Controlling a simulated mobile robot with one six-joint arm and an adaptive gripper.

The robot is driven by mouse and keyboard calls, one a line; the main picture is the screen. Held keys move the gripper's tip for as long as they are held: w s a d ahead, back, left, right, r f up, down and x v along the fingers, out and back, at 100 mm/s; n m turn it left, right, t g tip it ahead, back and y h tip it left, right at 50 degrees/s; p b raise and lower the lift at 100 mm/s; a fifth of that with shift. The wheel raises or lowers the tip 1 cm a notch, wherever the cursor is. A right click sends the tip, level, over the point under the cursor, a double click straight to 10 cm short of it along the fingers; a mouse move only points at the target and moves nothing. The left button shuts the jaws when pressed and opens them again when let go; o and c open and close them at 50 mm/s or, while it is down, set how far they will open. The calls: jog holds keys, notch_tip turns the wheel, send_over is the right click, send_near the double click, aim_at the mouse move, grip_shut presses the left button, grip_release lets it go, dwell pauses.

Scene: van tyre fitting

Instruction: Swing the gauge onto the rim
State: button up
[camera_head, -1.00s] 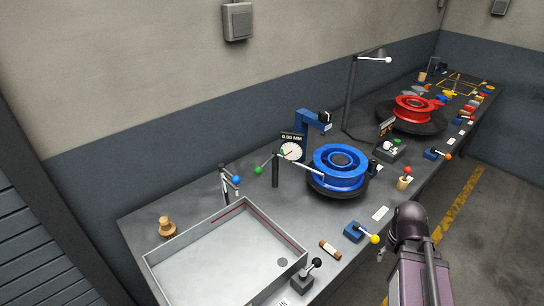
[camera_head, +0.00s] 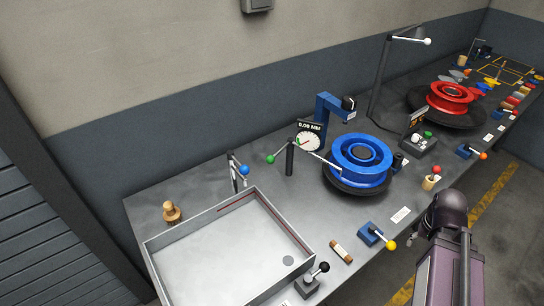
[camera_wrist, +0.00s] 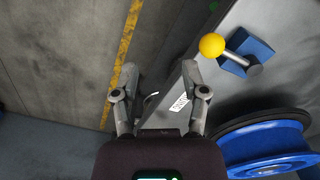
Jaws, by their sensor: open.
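The gauge has a white dial (camera_head: 309,142) under a black display that appears to read 0.00 MM. Beside it stands a dark post (camera_head: 290,157) carrying a thin swing arm (camera_head: 320,157), with a green ball (camera_head: 270,159) on its left end. The arm's right end reaches the left edge of the blue rim (camera_head: 362,153); I cannot tell whether they touch. The blue rim also shows at lower right in the wrist view (camera_wrist: 262,145). My gripper (camera_wrist: 160,72) is open and empty, off the bench's front edge, apart from the gauge and rim.
A yellow-knobbed lever (camera_head: 377,235) on a blue base sits at the bench's front edge, and shows in the wrist view (camera_wrist: 212,45). A red-knobbed piece (camera_head: 432,178), a grey tray (camera_head: 155,243) and a red rim (camera_head: 450,97) are also on the bench. Floor in front is clear.

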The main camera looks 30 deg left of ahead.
jog(key=o, duration=0.3)
jog(key=w+a+r+n+p, duration=0.2)
jog(key=w+a+r+p, duration=0.35)
jog(key=a, duration=0.35)
notch_tip(320, 180, up, 15)
jog(key=n+g+y+p, duration=0.15)
jog(key=n+p, duration=0.45)
jog(key=p, duration=0.8)
send_over(271, 156)
jog(key=w+d, duration=0.2)
jog(key=shift+s+f, duration=0.15)
jog(key=shift+f, duration=0.1)
jog(key=shift+f, duration=0.1)
jog(key=f+b, duration=0.4)
jog(key=s+a+f+b, duration=0.1)
jog(key=f+b, duration=0.4)
jog(key=a+f+b, duration=0.1)
jog(key=f+b, duration=0.3)
jog(key=shift+s+f, duration=0.15)
jog(key=shift+s, duration=0.2)
